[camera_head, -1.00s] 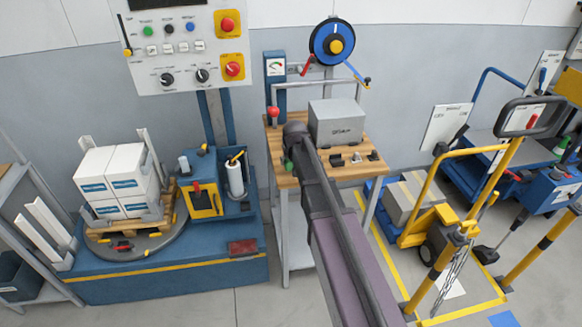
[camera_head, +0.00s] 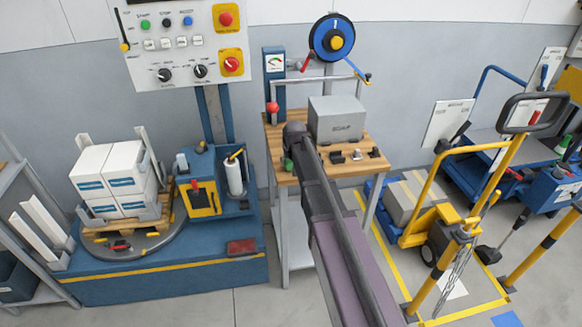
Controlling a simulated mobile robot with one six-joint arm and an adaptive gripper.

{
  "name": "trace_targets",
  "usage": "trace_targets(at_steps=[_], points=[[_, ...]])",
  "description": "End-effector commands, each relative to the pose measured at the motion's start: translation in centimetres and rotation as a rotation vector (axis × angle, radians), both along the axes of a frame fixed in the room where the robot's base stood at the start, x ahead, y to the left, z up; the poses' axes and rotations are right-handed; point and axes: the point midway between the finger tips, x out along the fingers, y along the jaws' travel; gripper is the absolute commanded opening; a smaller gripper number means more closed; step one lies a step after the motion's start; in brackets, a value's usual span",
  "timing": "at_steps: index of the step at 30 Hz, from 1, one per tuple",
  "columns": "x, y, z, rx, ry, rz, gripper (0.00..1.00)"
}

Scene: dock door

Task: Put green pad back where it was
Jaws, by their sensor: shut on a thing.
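My arm reaches over a wooden-topped bench, and its dark end is above the bench's left part. My gripper (camera_head: 290,150) is mostly hidden by my own wrist, and its fingertips are hard to make out. A small green piece (camera_head: 288,164) shows at the lower left of the wrist, right at the gripper. It looks like the green pad, held in the shut jaws just over or at the bench's front left edge. Whether it touches the wood cannot be told.
The bench top (camera_head: 345,172) holds a grey box (camera_head: 336,120) and several small dark pieces (camera_head: 356,155). A red-knobbed lever (camera_head: 272,108) and gauge post (camera_head: 274,64) stand behind left. A wrapping machine with white boxes (camera_head: 122,168) stands left; a yellow-handled cart (camera_head: 425,215) stands right.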

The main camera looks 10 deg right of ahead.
Motion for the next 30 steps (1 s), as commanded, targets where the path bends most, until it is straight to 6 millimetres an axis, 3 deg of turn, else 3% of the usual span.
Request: trace_targets(at_steps=[19,20,22,23,30], points=[[0.0,0.1,-1.05,0.0,0.0,0.001,0.25],[-0.01,0.11,-0.92,0.0,0.0,0.001,0.72],[0.0,0.12,-0.89,0.001,0.0,0.001,0.93],[0.0,0.12,-0.89,0.001,0.0,0.001,0.97],[0.0,0.15,-0.89,0.0,0.0,0.002,0.97]])
